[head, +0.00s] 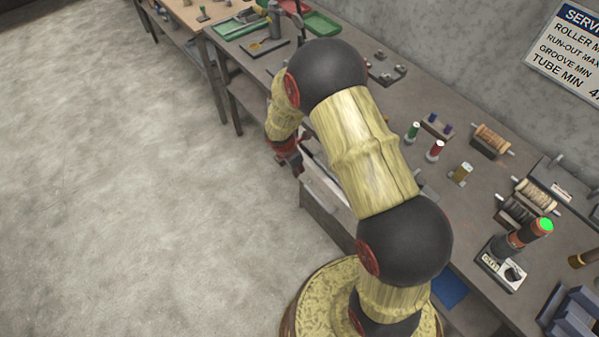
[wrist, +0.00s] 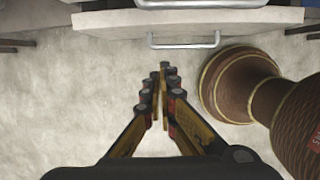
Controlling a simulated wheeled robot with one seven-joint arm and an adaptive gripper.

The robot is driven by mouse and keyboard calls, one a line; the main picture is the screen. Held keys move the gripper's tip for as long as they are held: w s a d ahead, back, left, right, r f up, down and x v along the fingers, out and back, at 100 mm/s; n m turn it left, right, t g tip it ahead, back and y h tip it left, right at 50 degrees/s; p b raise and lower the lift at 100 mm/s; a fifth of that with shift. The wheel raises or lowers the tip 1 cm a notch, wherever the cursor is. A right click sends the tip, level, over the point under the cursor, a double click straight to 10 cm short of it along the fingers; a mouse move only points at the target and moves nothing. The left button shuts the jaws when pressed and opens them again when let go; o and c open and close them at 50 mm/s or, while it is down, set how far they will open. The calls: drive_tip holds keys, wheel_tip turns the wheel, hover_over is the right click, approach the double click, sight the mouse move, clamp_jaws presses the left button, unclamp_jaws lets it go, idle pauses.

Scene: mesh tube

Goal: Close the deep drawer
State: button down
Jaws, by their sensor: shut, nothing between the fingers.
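In the wrist view, a pale drawer front (wrist: 105,18) with a metal bar handle (wrist: 185,45) crosses the top of the picture. Another metal handle (wrist: 200,3) shows above it at the picture's edge. A pale drawer (head: 325,190) also shows at the bench front in the head view, partly hidden by my arm; its depth and how far it is out are hard to tell. My gripper (wrist: 163,72) is shut and empty, with its fingertips just short of the lower handle in the picture, apart from it. In the head view, my gripper (head: 290,160) is beside the bench front.
The grey workbench (head: 455,215) carries spools, coloured pegs and a device with a green-lit top (head: 543,225). A green tray (head: 320,25) and tools lie farther back. The concrete floor (head: 130,180) to the left is clear. My round base is at the right of the wrist view.

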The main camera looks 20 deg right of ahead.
drive_tip(key=shift+h, duration=0.8)
drive_tip(key=shift+w+d+f+b, duration=0.6)
drive_tip(key=shift+d+f+b, duration=0.2)
drive_tip(key=shift+f+b, duration=1.15)
drive_tip(key=shift+w+d+f+b, duration=0.7)
drive_tip(key=shift+f+b, duration=0.8)
drive_tip(key=shift+b, duration=0.9)
drive_tip(key=shift+w+d+f+b, duration=0.55)
drive_tip(key=shift+d+f+b, duration=0.3)
drive_tip(key=shift+f+b, duration=1.1)
drive_tip(key=shift+r, duration=0.2)
